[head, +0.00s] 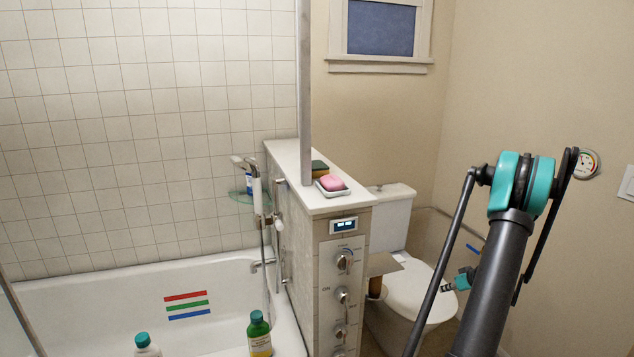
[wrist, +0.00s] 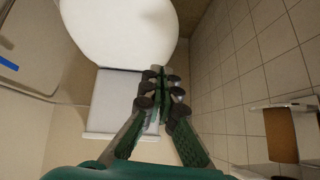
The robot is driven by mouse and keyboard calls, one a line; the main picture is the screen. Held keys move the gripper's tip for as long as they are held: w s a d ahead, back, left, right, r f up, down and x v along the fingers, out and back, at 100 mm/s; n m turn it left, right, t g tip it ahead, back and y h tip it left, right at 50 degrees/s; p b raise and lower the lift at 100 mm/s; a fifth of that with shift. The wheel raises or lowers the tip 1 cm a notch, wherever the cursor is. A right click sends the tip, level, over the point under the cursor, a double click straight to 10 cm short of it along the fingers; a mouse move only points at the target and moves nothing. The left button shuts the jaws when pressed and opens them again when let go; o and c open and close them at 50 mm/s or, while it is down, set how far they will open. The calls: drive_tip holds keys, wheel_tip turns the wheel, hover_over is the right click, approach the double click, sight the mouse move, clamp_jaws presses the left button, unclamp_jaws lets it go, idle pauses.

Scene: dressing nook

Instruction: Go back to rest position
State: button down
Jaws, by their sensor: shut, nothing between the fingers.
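My gripper (wrist: 160,82) shows in the wrist view with its dark green fingers together and nothing between them. It is in front of the white toilet (wrist: 118,30), with the closed lid beyond the fingertips and the tank beside them. In the head view my gripper (head: 446,287) is small, partly hidden behind my arm, and appears over or near the toilet lid (head: 408,292). My arm fills the right side of the head view.
A tiled half-wall (head: 342,290) with knobs and a small display stands left of the toilet. A pink soap (head: 332,183) sits on its ledge. The bathtub (head: 110,295) has bottles at its front. A paper-roll holder (wrist: 290,105) is at the wrist view's right.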

drive_tip(key=s+a+r+m+g, duration=0.1)
drive_tip(key=s+a+r, duration=0.3)
drive_tip(key=a, duration=0.3)
drive_tip(key=s+a+r+g+h, duration=0.1)
drive_tip(key=s+a+r, duration=0.3)
drive_tip(key=a+r, duration=0.15)
drive_tip(key=s+a+r+m, duration=0.1)
drive_tip(key=s+a+r, duration=0.25)
drive_tip(key=a, duration=0.45)
drive_tip(key=s+a+h, duration=0.1)
drive_tip(key=s+a, duration=0.3)
drive_tip(key=s, duration=0.6)
drive_tip(key=s+a+m+g+h, duration=0.1)
drive_tip(key=s+a, duration=0.3)
drive_tip(key=s, duration=0.6)
drive_tip(key=shift+s+r, duration=0.15)
drive_tip(key=shift+r, duration=0.05)
drive_tip(key=shift+d, duration=0.1)
